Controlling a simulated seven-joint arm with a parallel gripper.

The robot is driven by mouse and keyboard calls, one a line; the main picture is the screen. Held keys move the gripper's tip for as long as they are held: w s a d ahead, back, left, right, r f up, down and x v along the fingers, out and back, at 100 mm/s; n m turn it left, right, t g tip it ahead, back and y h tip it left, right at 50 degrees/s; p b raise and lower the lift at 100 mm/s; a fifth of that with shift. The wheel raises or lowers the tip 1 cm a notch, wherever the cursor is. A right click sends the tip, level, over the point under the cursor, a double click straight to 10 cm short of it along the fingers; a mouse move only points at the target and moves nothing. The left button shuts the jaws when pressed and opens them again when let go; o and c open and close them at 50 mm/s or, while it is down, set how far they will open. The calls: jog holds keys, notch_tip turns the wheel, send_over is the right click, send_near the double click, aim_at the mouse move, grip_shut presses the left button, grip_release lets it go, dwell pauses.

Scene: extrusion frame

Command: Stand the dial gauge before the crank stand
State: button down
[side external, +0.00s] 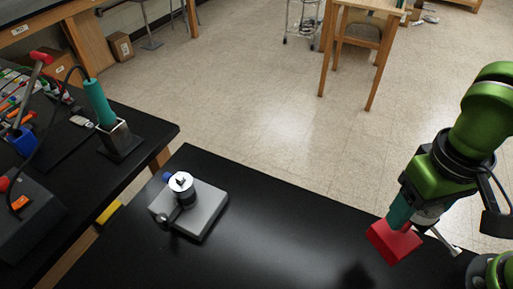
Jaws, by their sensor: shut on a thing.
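The crank stand (207,222) is a grey square plate on the black table, left of the middle. A dark upright with a pale round top and a blue knob rises from it. My gripper (408,210) is at the right, far from the stand, pointing down over the table. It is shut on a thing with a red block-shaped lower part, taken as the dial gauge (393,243). A teal part sits just above the red one. No dial face shows, and the fingertips are hard to make out. Whether the red part touches the table cannot be told.
The black table (290,233) is bare between the stand and my gripper. A dark shadow lies left of and below the red part. At left, a separate bench (150,125) holds a soldering iron in its holder (118,140) and several tools. Floor lies beyond the table's far edge.

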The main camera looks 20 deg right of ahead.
jog(key=s+d+f+m, duration=0.2)
jog(key=s+f+m, duration=0.3)
jog(key=s+m, duration=0.45)
jog(key=w+a+f, duration=0.2)
jog(key=w+a, duration=0.2)
jog(key=a, duration=0.3)
jog(key=w+a+f+m, duration=0.1)
jog(key=w+a+f, duration=0.1)
jog(key=w+a, duration=0.2)
jog(key=shift+a+f, duration=0.4)
jog(key=shift+a, duration=1.35)
jog(key=shift+f, duration=0.1)
jog(key=shift+c, duration=1.3)
grip_release()
jog(key=shift+f, duration=0.1)
